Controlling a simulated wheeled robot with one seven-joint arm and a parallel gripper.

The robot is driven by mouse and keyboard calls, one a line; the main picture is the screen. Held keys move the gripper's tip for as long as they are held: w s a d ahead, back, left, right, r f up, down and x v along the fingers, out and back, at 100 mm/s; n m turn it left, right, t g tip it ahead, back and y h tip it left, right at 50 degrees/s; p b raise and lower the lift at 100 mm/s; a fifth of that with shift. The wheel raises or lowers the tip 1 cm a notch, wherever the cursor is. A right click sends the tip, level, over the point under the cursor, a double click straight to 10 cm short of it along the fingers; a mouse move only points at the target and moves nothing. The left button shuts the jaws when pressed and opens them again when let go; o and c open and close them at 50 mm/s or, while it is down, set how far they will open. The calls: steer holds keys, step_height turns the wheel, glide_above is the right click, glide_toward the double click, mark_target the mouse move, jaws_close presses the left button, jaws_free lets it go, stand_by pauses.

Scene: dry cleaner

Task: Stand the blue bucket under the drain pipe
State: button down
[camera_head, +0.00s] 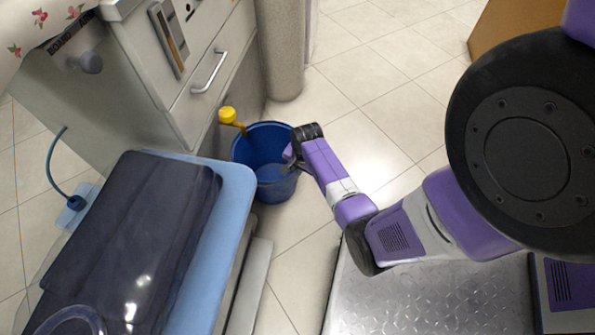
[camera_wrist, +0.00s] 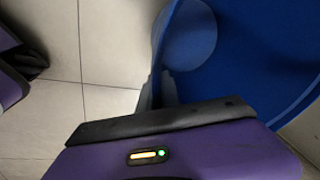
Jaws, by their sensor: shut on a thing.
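The blue bucket (camera_head: 257,148) stands upright on the floor beside the grey machine. A short brassy drain pipe with a yellow handle (camera_head: 229,116) comes from the machine, and its end appears over the bucket's rear left rim. I cannot tell how far its mouth reaches inside. My gripper (camera_head: 290,156) is at the bucket's right rim, shut on the bucket wall. In the wrist view the bucket (camera_wrist: 240,45) fills the upper right, with the fingers (camera_wrist: 162,88) at its edge. The lower front of the bucket is in view; its rear base is hidden.
The grey machine (camera_head: 190,105) with a drawer handle is behind and left. A light blue padded board (camera_head: 232,185) with dark folded cloth (camera_head: 150,200) stands close at the left front. A round column (camera_head: 282,50) is behind the bucket. Tiled floor (camera_head: 370,100) is clear to the right.

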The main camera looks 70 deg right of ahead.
steer(key=shift+w, duration=0.1)
steer(key=c, duration=1.6)
jaws_free()
steer(key=shift+f, duration=0.1)
steer(key=shift+o, duration=0.2)
steer(key=p+v, duration=0.6)
steer(key=v, duration=0.6)
steer(key=s+a+r+n+t+h, duration=0.1)
steer(key=a+r+n+t, duration=0.3)
steer(key=a, duration=0.5)
steer(key=s+a+r+n+t+h, duration=0.1)
steer(key=a+n, duration=0.5)
steer(key=a, duration=0.3)
steer(key=s+a+r+n+t+y, duration=0.1)
steer(key=s+a+r+n+t, duration=0.1)
steer(key=r, duration=0.7)
steer(key=s+a+r+n+t+y, duration=0.1)
steer(key=s+a+r+n+t, duration=0.2)
steer(key=a+r+n, duration=0.2)
steer(key=s+a+r+n+t+y, duration=0.1)
steer(key=a+r, duration=0.5)
steer(key=r, duration=0.6)
steer(key=s+n+t, duration=0.1)
steer(key=n+t, duration=0.1)
steer(key=shift+s+a+r+n+y, duration=0.2)
steer(key=shift+a+r+n+y, duration=0.1)
steer(key=shift+r+n, duration=0.1)
